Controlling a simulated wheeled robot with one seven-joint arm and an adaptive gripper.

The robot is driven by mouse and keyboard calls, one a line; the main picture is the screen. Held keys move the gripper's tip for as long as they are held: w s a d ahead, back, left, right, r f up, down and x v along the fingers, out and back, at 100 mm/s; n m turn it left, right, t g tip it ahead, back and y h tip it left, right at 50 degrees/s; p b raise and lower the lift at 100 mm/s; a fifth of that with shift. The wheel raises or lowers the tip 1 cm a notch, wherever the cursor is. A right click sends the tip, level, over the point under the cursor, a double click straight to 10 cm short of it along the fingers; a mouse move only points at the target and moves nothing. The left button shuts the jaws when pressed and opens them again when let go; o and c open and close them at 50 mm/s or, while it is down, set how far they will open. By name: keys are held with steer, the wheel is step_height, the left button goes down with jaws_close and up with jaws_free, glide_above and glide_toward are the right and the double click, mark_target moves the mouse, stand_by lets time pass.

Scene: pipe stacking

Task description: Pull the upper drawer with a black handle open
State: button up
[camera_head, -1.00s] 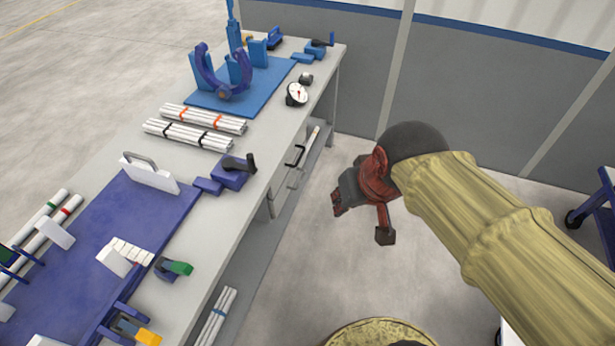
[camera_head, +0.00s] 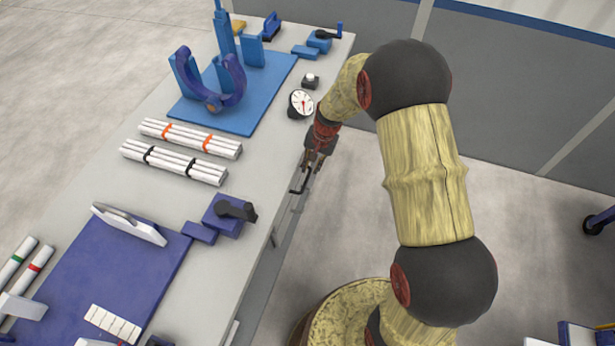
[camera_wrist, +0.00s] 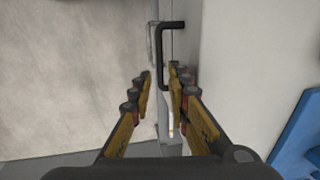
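The black drawer handle (camera_head: 300,182) shows at the table's right side, just below the tabletop edge in the head view. In the wrist view the handle (camera_wrist: 160,52) is a dark bar bent at both ends, on a narrow grey drawer front (camera_wrist: 181,48). My gripper (camera_head: 311,172) is at the handle, with its fingers pointing at it. In the wrist view my gripper (camera_wrist: 157,84) is open, and the lower part of the handle shows in the gap between the fingertips. I cannot tell whether the fingers touch it. The tabletop hides most of the drawer.
The grey table (camera_head: 200,205) borders the arm on the left. A blue clamp (camera_head: 228,215) is closer.

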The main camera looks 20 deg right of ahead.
mark_target(307, 180)
steer(key=f+b, duration=0.1)
steer(key=f, duration=0.4)
steer(key=a+f+b, duration=0.1)
steer(key=f, duration=0.1)
steer(key=shift+w+a+f+b, duration=0.1)
steer(key=shift+w+f+b, duration=0.25)
steer(key=shift+w, duration=0.05)
steer(key=c, duration=0.4)
jaws_close()
